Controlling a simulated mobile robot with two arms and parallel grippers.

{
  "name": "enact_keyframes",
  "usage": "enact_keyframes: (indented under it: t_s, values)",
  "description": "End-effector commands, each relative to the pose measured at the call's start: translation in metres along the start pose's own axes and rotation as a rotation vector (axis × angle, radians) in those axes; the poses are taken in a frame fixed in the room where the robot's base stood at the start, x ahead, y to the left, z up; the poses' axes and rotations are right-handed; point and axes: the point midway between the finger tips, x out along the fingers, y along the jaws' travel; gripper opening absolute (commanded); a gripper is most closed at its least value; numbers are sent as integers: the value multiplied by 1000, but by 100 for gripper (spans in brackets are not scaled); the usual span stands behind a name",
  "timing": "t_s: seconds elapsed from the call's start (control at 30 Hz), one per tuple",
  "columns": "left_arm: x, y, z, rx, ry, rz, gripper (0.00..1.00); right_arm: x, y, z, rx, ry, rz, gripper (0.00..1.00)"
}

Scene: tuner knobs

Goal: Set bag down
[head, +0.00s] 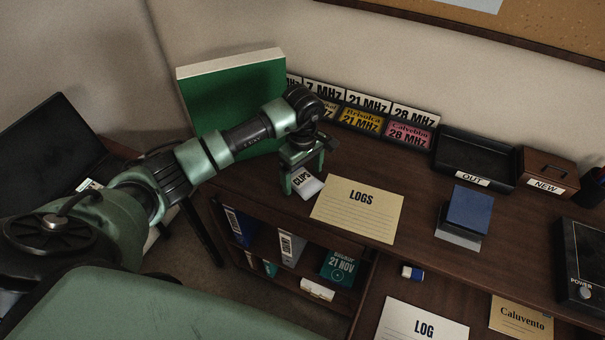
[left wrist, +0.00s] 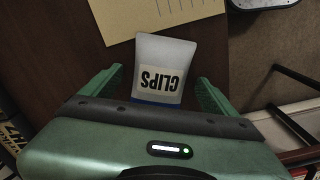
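The bag is a small white packet labelled CLIPS (head: 308,186), with a blue band at one end. In the head view it is on the dark wooden desk, just left of the LOGS folder and near the desk's front edge. My left gripper (head: 304,176) is right above it, pointing down. In the left wrist view the bag (left wrist: 166,72) lies between the two green fingers (left wrist: 160,92), with a gap on each side. The fingers are open. The bag's far end is hidden by the gripper body. My right gripper is not in view.
The LOGS folder (head: 358,208) lies just right of the bag. A green box or binder (head: 235,100) stands behind my left arm. Labelled MHz cards (head: 365,122) line the back. An OUT tray (head: 475,155), NEW box (head: 548,172) and blue block (head: 469,208) are farther right.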

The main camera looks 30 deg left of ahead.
Motion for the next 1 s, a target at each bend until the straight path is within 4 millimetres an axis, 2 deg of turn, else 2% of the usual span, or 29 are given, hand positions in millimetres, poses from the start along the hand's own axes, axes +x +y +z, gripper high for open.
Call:
enact_keyframes:
  t_s: [0.17, 0.27, 0.7, 0.83, 1.0]
  values:
    - [-4, 0, 0, 0, 0, 0, 89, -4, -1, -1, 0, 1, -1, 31]
    - [-11, 1, -1, 1, 1, 4, 89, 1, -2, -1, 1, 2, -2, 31]
    - [-99, 1, 0, 0, 2, 4, 89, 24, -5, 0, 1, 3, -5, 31]
    - [-115, 1, 0, 0, 1, 2, 89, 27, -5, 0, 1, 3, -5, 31]
    - [-123, 0, 0, -1, 0, 0, 89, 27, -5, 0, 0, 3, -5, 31]
